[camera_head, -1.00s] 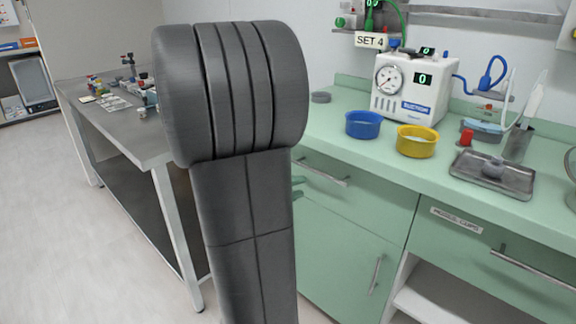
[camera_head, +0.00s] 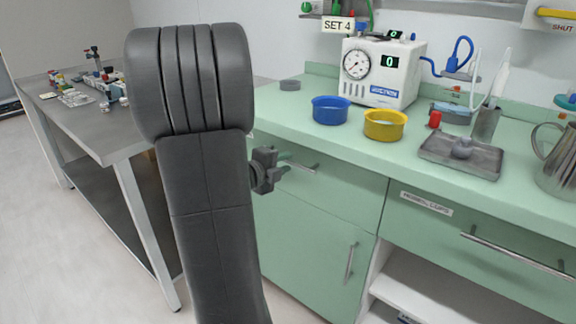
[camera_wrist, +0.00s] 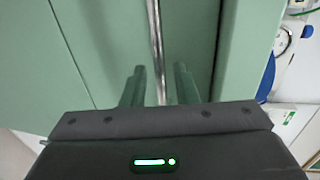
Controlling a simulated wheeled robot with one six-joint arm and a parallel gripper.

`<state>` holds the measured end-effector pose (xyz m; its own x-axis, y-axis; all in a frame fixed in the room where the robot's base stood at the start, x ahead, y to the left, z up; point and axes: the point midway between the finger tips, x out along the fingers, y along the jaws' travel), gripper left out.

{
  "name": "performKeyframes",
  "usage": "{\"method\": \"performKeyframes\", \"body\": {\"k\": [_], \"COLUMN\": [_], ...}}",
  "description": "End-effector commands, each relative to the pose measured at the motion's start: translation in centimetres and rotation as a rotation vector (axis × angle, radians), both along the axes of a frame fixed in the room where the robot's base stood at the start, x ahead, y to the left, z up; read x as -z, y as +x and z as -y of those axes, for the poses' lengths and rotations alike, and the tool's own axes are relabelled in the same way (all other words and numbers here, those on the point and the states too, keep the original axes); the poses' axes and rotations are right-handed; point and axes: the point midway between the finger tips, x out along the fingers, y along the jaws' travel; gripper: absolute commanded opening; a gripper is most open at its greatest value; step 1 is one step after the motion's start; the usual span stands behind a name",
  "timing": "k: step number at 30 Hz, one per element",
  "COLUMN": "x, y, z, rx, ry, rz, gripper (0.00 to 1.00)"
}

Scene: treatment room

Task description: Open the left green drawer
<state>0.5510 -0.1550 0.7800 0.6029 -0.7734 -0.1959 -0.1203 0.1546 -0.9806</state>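The left green drawer (camera_head: 345,190) is shut under the counter, left of the labelled drawer. Its metal bar handle (camera_head: 303,165) is partly hidden by my gripper. In the wrist view the handle (camera_wrist: 155,35) runs down the picture between my two fingers. My gripper (camera_head: 284,162) is at the left end of the handle, in front of the drawer front. In the wrist view my gripper (camera_wrist: 158,82) is open, with a gap on both sides of the bar. I cannot tell how deep the bar sits between the fingers.
A green cupboard door (camera_head: 310,240) with a vertical handle is below the drawer. A labelled drawer (camera_head: 480,240) is to the right. The counter holds a blue bowl (camera_head: 331,110), a yellow bowl (camera_head: 384,124) and a metal tray (camera_head: 460,155). A grey table (camera_head: 115,145) stands left.

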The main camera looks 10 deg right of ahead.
Motion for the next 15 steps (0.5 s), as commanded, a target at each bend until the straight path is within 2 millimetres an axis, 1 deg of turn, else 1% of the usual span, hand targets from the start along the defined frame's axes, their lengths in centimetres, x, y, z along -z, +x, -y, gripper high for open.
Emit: {"method": "performKeyframes", "body": {"k": [1,6,15], "x": [0.3,0.5,0.4], "y": [0.4,1.2,1.3], "z": [0.6,1.5,1.7], "rx": [0.002,0.001,-0.001], "ry": [0.001,0.000,0.000], "rz": [-0.001,-0.002,-0.001], "gripper": [0.27,0.27,0.27]}}
